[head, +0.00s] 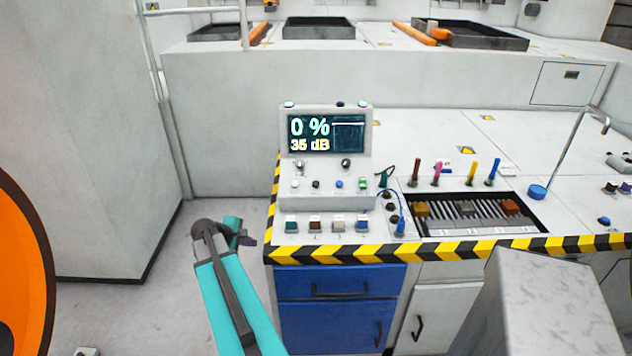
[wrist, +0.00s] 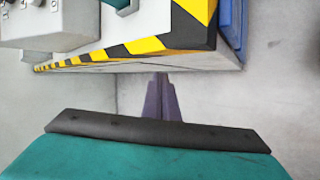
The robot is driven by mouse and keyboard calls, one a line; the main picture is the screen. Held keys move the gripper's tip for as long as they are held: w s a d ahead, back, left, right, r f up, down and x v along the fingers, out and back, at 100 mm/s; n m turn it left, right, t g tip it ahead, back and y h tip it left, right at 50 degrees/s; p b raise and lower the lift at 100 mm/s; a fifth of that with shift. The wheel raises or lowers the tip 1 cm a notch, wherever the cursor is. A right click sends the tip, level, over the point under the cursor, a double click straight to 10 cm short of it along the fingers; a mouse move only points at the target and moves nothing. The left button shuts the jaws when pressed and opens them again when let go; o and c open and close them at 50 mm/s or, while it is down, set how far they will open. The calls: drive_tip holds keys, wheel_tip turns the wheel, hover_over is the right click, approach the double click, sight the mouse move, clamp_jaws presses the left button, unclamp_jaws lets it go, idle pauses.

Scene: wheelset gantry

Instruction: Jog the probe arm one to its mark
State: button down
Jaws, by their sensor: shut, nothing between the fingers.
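A grey console (head: 326,172) stands at the left end of the workbench. Its screen (head: 325,133) reads 0 % and 35 dB, with a small plot at right. Knobs and small buttons sit below the screen. A row of coloured push buttons (head: 327,224) lies in front of it. To the right, a dark recessed tray (head: 470,228) holds slats and three blocks; I cannot tell which part is probe arm one, or where its mark is. My gripper (head: 246,240) is shut and empty, left of the bench corner; its fingers (wrist: 161,95) also show in the wrist view.
The bench has a yellow-black striped edge (head: 450,248) and blue drawers (head: 335,310) below. Coloured pens (head: 437,172), a blue cable (head: 400,205) and a bent metal rod (head: 571,145) stand on it.

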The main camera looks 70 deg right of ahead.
drive_tip(key=s+d+r+g+h, duration=0.1)
drive_tip(key=s+d+r, duration=0.2)
drive_tip(key=d+r, duration=0.3)
drive_tip(key=s+d+r+h, duration=0.1)
drive_tip(key=s+d+r, duration=0.2)
drive_tip(key=d+r, duration=0.25)
wheel_tip(320, 180, up, 12)
drive_tip(key=g+h+p, duration=0.2)
hover_over(316, 184)
drive_tip(key=a, duration=0.6)
drive_tip(key=shift+s+f+m, duration=0.1)
drive_tip(key=shift+s+m, duration=0.2)
drive_tip(key=shift+s, duration=0.15)
drive_tip(key=shift+w+d+f+b, duration=0.25)
drive_tip(key=shift+d+f+b, duration=0.5)
drive_tip(key=shift+f, duration=0.6)
drive_tip(key=shift+w+d+f+b, duration=0.2)
drive_tip(key=shift+d+f+b, duration=0.2)
drive_tip(key=shift+f+b, duration=0.75)
drive_tip(key=shift+w+d+f+b, duration=0.25)
drive_tip(key=shift+d+f+b, duration=0.4)
drive_tip(key=shift+f, duration=0.85)
